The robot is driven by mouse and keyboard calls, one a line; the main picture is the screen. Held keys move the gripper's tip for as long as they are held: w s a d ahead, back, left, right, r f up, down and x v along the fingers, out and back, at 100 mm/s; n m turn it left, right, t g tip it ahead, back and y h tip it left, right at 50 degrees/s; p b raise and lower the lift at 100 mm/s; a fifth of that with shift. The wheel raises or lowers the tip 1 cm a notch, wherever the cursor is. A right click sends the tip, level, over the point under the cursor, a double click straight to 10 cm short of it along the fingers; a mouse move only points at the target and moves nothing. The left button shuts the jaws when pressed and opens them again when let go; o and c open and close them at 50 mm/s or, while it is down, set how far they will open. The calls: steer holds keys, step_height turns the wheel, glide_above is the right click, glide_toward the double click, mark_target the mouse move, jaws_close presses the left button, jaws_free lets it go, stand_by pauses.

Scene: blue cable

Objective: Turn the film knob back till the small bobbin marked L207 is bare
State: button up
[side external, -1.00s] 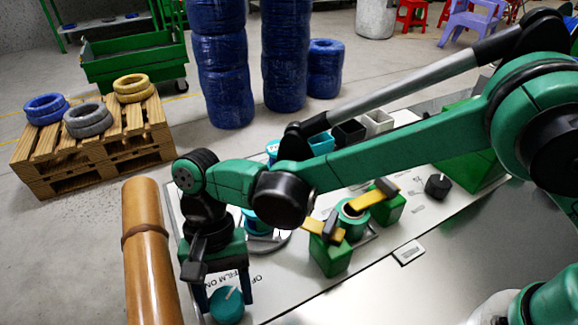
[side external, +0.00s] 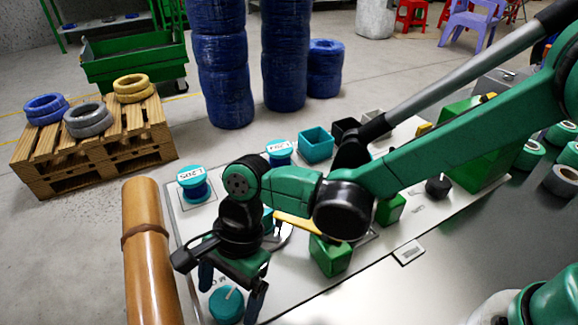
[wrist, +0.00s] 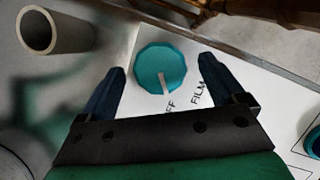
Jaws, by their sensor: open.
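The film knob (side external: 226,307) is a round teal dial with a white pointer line, low on the pale panel; it also shows in the wrist view (wrist: 152,62). Its pointer is towards the partly hidden OFF lettering. My gripper (wrist: 161,73) is open, with one dark blue finger on each side of the knob and visible gaps between. Two teal-capped bobbins with blue windings stand at the panel's far edge: a left one (side external: 195,192) and one further right (side external: 279,156). Their labels are small; I cannot surely tell which reads L207.
A thick brown pole (side external: 147,260) stands close left of the panel. A green block (side external: 330,258) and a yellow-handled tool (side external: 297,222) are right of my gripper. A teal open box (side external: 316,144) stands behind. A grey tube (wrist: 42,31) shows in the wrist view.

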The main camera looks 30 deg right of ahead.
steer(key=v, duration=0.5)
steer(key=shift+d+r, duration=0.15)
steer(key=shift+r, duration=0.2)
steer(key=d+r+n+t+h, duration=0.1)
steer(key=d+r+n+t, duration=0.1)
steer(key=d, duration=0.6)
steer(key=w+d+r+n+t+h, duration=0.1)
steer(key=d+r+n+t, duration=0.1)
steer(key=d, duration=0.6)
steer(key=d+r+n+t, duration=0.2)
steer(key=d+n+t, duration=0.2)
steer(key=d+n, duration=0.2)
steer(key=shift+w+d+r+h, duration=0.1)
steer(key=shift+w+d+h, duration=0.1)
steer(key=shift+d, duration=0.45)
steer(key=shift+w+d+r+h, duration=0.15)
steer(key=shift+d+h, duration=0.05)
steer(key=shift+d, duration=0.4)
steer(key=shift+s+d+n+t, duration=0.15)
steer(key=shift+d+n+t, duration=0.2)
steer(key=shift+d, duration=0.2)
